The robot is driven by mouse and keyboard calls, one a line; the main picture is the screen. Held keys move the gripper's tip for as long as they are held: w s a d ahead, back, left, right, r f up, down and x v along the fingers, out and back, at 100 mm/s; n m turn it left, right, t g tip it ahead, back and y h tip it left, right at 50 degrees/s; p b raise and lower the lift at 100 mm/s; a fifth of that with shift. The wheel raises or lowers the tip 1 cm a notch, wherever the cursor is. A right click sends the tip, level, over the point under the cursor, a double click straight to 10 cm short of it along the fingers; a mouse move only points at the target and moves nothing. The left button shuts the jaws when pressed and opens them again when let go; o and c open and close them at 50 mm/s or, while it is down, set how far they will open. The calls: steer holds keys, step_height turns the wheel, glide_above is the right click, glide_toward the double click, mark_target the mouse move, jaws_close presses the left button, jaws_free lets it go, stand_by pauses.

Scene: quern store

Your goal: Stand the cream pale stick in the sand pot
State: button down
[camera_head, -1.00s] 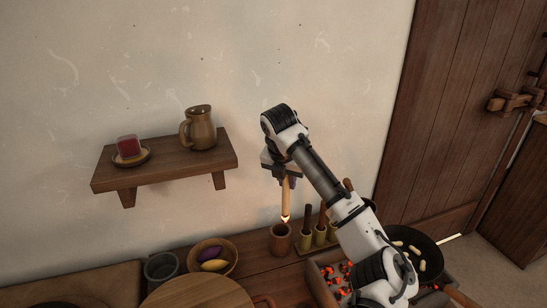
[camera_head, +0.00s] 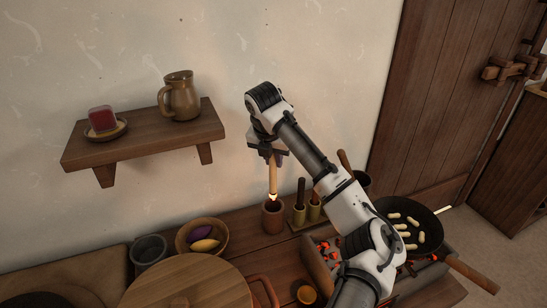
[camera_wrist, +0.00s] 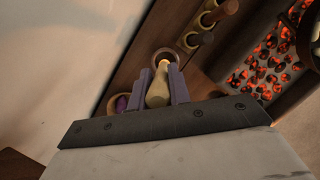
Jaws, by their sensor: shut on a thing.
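The cream pale stick (camera_head: 272,176) is upright in my gripper (camera_head: 271,157), with a glowing tip at its lower end. The tip is at the mouth of the brown sand pot (camera_head: 273,219); I cannot tell whether it is just above or just inside the rim. In the wrist view, the purple fingers of my gripper (camera_wrist: 161,88) are shut on the stick (camera_wrist: 157,91). The pot's rim (camera_wrist: 157,56) shows beyond it, partly hidden by the stick.
A rack of dark-handled tools (camera_head: 300,212) stands close right of the pot. Hot coals (camera_wrist: 262,78) and a pan (camera_head: 420,217) are farther right. A bowl (camera_head: 219,244) with vegetables and a round wooden lid (camera_head: 185,290) are left. A shelf (camera_head: 145,140) hangs above.

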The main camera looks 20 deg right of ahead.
mark_target(274, 183)
step_height(274, 183, down, 3)
steer(key=shift+f+b, duration=0.1)
steer(key=shift+b, duration=1)
steer(key=shift+f+b, duration=0.9)
steer(key=shift+f, duration=2.05)
steer(key=c, duration=1.2)
jaws_free()
steer(key=shift+c, duration=0.2)
steer(key=v, duration=1.3)
steer(key=shift+r, duration=0.4)
